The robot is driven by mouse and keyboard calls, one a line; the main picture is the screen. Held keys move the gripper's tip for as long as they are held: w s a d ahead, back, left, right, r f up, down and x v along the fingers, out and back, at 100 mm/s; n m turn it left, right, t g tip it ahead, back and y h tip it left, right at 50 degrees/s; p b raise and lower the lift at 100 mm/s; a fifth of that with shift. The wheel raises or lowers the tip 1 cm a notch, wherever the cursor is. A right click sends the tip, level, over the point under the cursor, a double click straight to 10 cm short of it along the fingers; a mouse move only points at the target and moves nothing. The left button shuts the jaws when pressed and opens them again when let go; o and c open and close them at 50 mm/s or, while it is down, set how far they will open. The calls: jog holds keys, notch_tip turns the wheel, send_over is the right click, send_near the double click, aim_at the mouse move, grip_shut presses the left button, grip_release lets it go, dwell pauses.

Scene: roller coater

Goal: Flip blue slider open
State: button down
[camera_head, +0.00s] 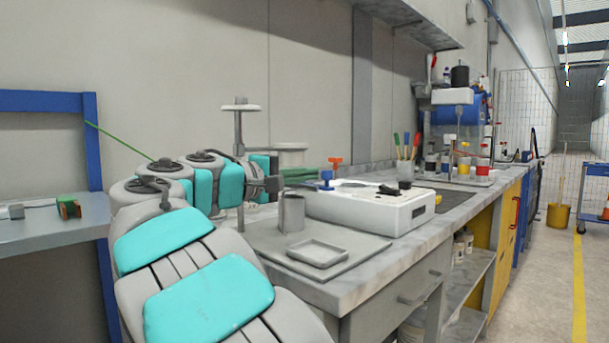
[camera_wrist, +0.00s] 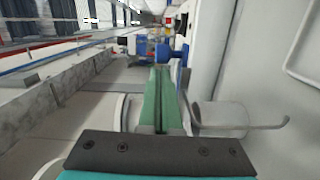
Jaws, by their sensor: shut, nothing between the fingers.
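The blue slider (camera_head: 326,176) shows as a small blue knob-like part at the left end of the white coater (camera_head: 355,208) on the bench. An orange-red part (camera_head: 335,161) of similar shape stands just behind it. My gripper (camera_head: 310,173) has green fingers pointing right towards the blue part, very close to it. In the wrist view my gripper (camera_wrist: 160,70) shows its fingers pressed together with nothing between them. Blue (camera_wrist: 165,52) shows just beyond and beside the fingertips. I cannot tell whether they touch it.
A grey cup (camera_head: 291,213) and a square tray (camera_head: 318,253) stand in front of the coater, near my arm. A brush holder (camera_head: 405,172) and bottles stand farther right.

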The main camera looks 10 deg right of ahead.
aim_at(327, 175)
jog(key=shift+s+d+b, duration=0.2)
jog(key=shift+s+d, duration=0.35)
jog(key=shift+s, duration=0.15)
jog(key=shift+s+d+b, duration=0.15)
jog(key=shift+s+d, duration=0.35)
jog(key=shift+s, duration=0.2)
